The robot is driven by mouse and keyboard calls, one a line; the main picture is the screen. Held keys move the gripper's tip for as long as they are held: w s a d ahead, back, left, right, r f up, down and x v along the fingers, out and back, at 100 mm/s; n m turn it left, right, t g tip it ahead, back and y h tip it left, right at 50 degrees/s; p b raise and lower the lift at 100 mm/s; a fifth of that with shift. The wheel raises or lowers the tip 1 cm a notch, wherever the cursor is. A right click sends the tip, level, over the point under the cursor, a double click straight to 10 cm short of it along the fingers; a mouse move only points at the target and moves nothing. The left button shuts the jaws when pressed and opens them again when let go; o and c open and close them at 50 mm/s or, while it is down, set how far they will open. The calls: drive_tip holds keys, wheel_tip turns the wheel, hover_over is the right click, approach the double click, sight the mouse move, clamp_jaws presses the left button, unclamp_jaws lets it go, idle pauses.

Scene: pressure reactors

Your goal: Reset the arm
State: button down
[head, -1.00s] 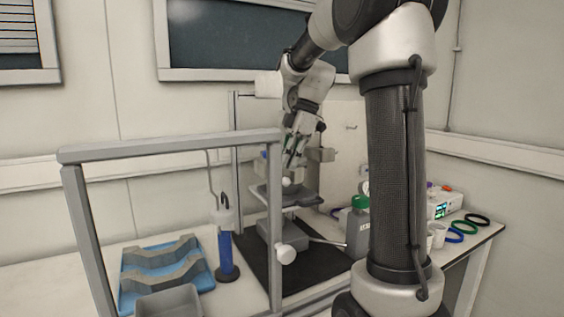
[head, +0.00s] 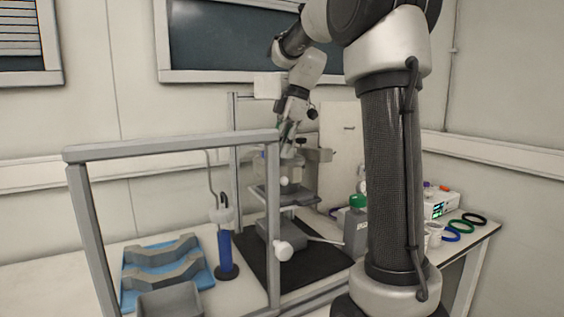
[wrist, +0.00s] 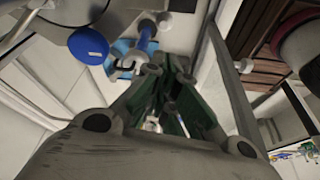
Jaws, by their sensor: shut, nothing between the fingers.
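My gripper (head: 286,136) hangs from my raised arm above the reactor stand (head: 283,190) in the head view, fingers pointing down. In the wrist view its dark green fingers (wrist: 172,112) are together, with nothing held between them. The lower part of the gripper is small and partly merges with the stand's upper clamp in the head view, so I cannot tell how close they are.
A grey frame (head: 170,147) stands in front on the left. Behind it are a blue tray (head: 208,280) with grey racks and a blue cylinder (head: 226,252).

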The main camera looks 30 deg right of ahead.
drive_tip(key=v, duration=0.6)
drive_tip(key=s+a+f+m+t+h, duration=0.1)
drive_tip(key=s+a+f+m+h, duration=0.15)
drive_tip(key=s+m, duration=0.7)
drive_tip(key=s+f+m+t+h, duration=0.1)
drive_tip(key=s+f+m, duration=0.5)
drive_tip(key=s+f, duration=0.6)
drive_tip(key=s+t, duration=0.1)
drive_tip(key=s, duration=0.2)
drive_tip(key=shift+s+a+f+t, duration=0.2)
drive_tip(key=shift+a+f+t, duration=0.05)
drive_tip(key=shift+t, duration=0.05)
drive_tip(key=shift+d, duration=0.1)
